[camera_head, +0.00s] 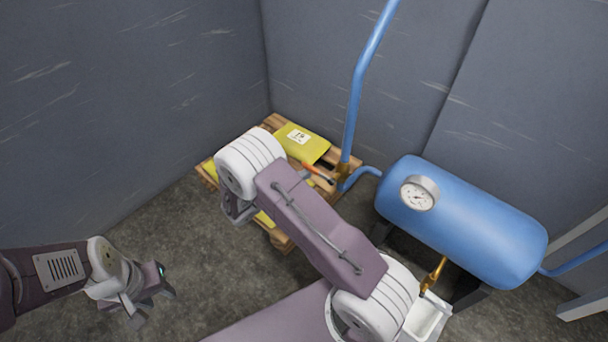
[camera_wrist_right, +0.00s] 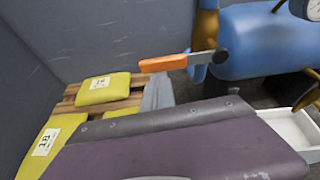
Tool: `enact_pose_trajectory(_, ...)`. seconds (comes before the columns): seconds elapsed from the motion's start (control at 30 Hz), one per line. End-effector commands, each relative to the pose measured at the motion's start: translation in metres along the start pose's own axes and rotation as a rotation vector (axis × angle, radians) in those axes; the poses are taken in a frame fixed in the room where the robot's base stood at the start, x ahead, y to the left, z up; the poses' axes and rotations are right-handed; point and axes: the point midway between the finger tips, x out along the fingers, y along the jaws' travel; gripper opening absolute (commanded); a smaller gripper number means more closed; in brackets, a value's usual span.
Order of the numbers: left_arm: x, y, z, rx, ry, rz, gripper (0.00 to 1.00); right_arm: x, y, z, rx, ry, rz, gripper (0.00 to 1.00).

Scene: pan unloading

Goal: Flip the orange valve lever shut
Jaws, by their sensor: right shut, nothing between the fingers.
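The orange valve lever (camera_head: 318,172) sticks out to the left from a brass valve (camera_head: 343,172) at the foot of the upright blue pipe. In the right wrist view the lever (camera_wrist_right: 165,63) lies nearly level, left of the brass body (camera_wrist_right: 207,22). My right gripper (camera_head: 238,208) hangs left of the lever, mostly hidden by its own wrist. In the wrist view its grey fingers (camera_wrist_right: 157,93) are shut and empty, below the lever in the picture; I cannot tell whether they touch it. My left gripper (camera_head: 152,298) looks open and empty at the lower left, far from the valve.
A wooden pallet (camera_head: 283,238) with yellow bags (camera_head: 302,142) stands in the corner. A blue tank (camera_head: 465,220) with a gauge (camera_head: 418,194) is at the right. Below it are a second brass valve (camera_head: 437,272) and a white tray (camera_head: 432,318). Grey walls close the back.

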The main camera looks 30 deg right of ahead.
Motion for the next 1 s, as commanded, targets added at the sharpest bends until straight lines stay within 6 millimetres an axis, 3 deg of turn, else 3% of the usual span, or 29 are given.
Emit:
enact_pose_trajectory(0.03,-0.007,0.000,-0.001,0.000,0.000,0.000,0.36,-0.002,0.000,0.006,-0.001,-0.002,-0.001,0.00)
enact_pose_trajectory(0.43,-0.002,0.000,0.000,0.000,0.000,0.000,0.36,0.000,0.001,0.000,0.000,-0.005,-0.001,0.00)
enact_pose_trajectory(0.63,0.030,-0.001,0.003,0.000,0.000,0.000,0.36,0.009,0.005,-0.049,-0.003,-0.001,-0.005,0.00)
enact_pose_trajectory(0.7,0.001,0.000,0.001,0.000,-0.002,0.000,0.36,-0.019,0.005,-0.030,-0.001,-0.002,0.001,0.00)
enact_pose_trajectory(0.9,-0.022,0.000,-0.002,0.000,0.000,0.000,0.36,-0.069,0.003,-0.033,-0.001,-0.001,-0.001,0.00)
enact_pose_trajectory(1.0,-0.027,0.001,-0.003,0.000,0.000,0.000,0.36,-0.084,0.003,-0.036,-0.001,0.000,-0.003,0.00)
